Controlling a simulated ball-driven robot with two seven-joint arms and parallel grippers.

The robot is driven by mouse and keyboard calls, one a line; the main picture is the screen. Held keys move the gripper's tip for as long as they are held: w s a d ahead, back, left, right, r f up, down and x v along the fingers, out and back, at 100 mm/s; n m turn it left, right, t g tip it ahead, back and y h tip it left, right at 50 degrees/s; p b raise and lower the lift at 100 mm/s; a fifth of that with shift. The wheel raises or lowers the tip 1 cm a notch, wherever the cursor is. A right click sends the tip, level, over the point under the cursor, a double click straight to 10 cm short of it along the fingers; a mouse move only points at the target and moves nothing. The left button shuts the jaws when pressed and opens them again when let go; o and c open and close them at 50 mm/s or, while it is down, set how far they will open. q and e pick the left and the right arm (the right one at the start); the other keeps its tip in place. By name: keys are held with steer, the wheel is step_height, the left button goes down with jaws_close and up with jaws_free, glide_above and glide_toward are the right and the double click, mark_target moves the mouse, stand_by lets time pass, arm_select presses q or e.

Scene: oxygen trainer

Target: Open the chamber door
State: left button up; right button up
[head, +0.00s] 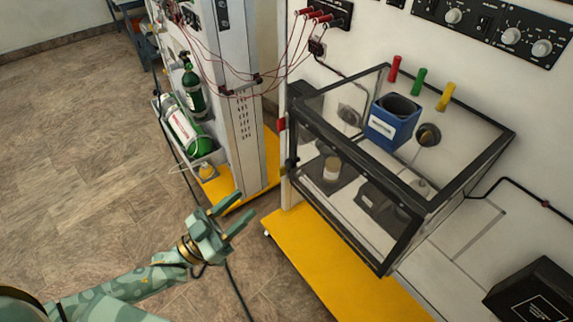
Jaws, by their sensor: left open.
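The chamber (465,184) is a clear box with a black frame at the right of the head view. Its front door (347,222), a clear pane in a thick black frame, looks shut, with dark fittings on its left edge. Through the panes I see a small jar (331,170) with a white label and a dark device (383,205). My left gripper (240,212) is open and empty, left of the door and apart from it, over the floor. My right gripper is not in view.
A yellow base (330,262) juts out below the door. Floor at left is clear.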

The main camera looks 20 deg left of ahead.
mark_target(287, 166)
arm_select(q)
steer(key=p+x, duration=0.2)
steer(key=x, duration=0.9)
steer(key=shift+w+d+r+p, duration=0.2)
steer(key=shift+w+d+p, duration=0.05)
steer(key=shift+w+p, duration=0.1)
steer(key=shift+w+d+r, duration=0.15)
steer(key=shift+w+d, duration=0.3)
jaws_close()
